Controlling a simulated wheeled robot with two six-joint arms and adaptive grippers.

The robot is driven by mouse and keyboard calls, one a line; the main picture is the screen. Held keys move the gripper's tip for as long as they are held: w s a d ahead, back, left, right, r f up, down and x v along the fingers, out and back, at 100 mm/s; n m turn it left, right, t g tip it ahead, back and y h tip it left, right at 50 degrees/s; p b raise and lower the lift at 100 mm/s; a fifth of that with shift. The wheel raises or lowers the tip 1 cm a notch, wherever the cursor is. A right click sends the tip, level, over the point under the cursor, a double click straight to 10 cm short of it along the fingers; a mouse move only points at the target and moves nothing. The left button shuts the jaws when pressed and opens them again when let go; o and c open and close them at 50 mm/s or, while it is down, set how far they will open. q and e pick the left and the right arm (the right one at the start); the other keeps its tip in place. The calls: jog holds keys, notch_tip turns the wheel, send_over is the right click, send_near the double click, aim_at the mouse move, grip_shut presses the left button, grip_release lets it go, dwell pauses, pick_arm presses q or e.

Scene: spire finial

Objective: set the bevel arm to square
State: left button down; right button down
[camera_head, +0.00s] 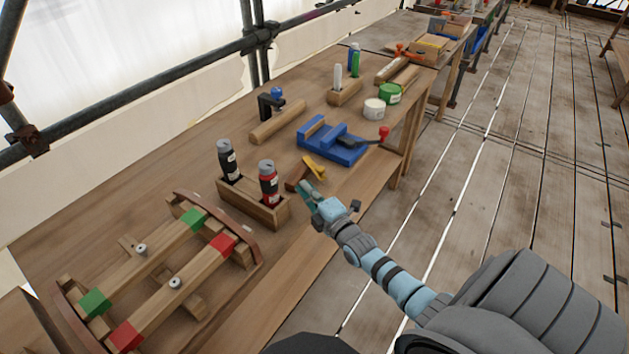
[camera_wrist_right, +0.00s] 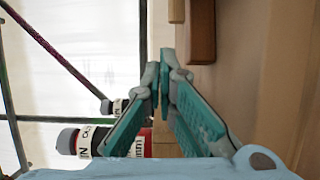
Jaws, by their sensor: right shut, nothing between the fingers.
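The bevel lies on the workbench (camera_head: 190,130), with a brown wooden stock (camera_head: 294,179) and a yellow arm (camera_head: 315,168). The arm sits at an angle to the stock; the exact angle is too small to tell. My right gripper (camera_head: 304,188) is just in front of the stock, close to it, and its jaws are together with nothing between them. In the right wrist view the teal fingers (camera_wrist_right: 165,80) meet near the middle, and a reddish-brown block (camera_wrist_right: 201,35), likely the stock, is beyond them. The yellow arm does not show there. My left gripper is not in view.
A wooden frame with red and green blocks (camera_head: 190,218) lies front left. The bench's front edge is close.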

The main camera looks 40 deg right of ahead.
jog(key=w+b, duration=0.1)
jog(key=w, duration=0.1)
jog(key=w+f+b, duration=0.1)
jog(key=w+b, duration=0.1)
jog(key=shift+w+d, duration=0.1)
jog(key=shift+d, duration=0.05)
jog(key=d, duration=0.3)
jog(key=shift+s+r+b, duration=0.25)
jog(key=shift+s+b, duration=0.1)
jog(key=shift+s, duration=0.05)
jog(key=shift+s+d+r, duration=0.15)
jog(key=shift+s+d, duration=0.1)
jog(key=shift+d, duration=0.2)
jog(key=shift+w+a, duration=0.1)
